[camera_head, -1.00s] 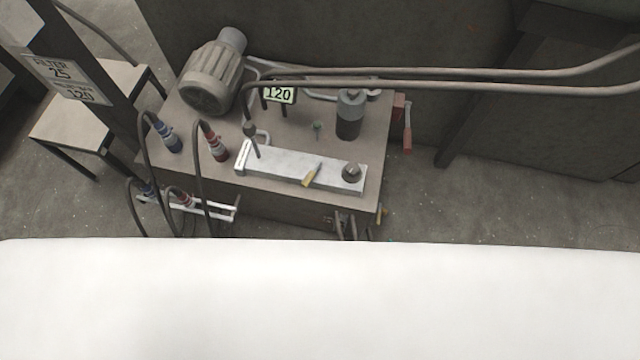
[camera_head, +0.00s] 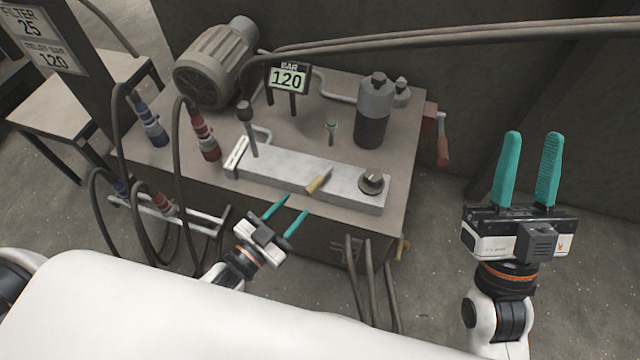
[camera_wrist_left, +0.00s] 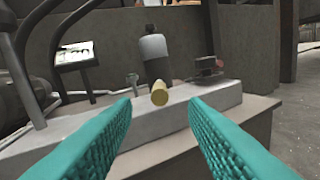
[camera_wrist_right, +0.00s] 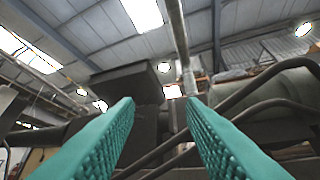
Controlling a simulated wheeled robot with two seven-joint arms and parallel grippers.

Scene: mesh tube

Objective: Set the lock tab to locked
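A small yellow tab (camera_head: 317,183), which looks like the lock tab, sits on the front edge of a pale metal block (camera_head: 275,171). Its setting cannot be read. My left gripper (camera_head: 295,206) is open and empty just in front of the block, apart from the tab. In the left wrist view, the tab's round yellow end (camera_wrist_left: 159,93) shows ahead, midway between the teal fingers (camera_wrist_left: 160,103). My right gripper (camera_head: 532,140) is open, empty and raised at the right of the bench. Its wrist view shows teal fingers (camera_wrist_right: 160,105) pointing toward the ceiling.
A dark knob (camera_head: 371,180) is at the block's right end and an upright lever (camera_head: 247,125) at its left. A "BAR 120" display (camera_head: 288,78), motor (camera_head: 215,62) and dark cylinder (camera_head: 373,115) stand behind. Hoses (camera_head: 366,265) hang at the front. Open floor lies right.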

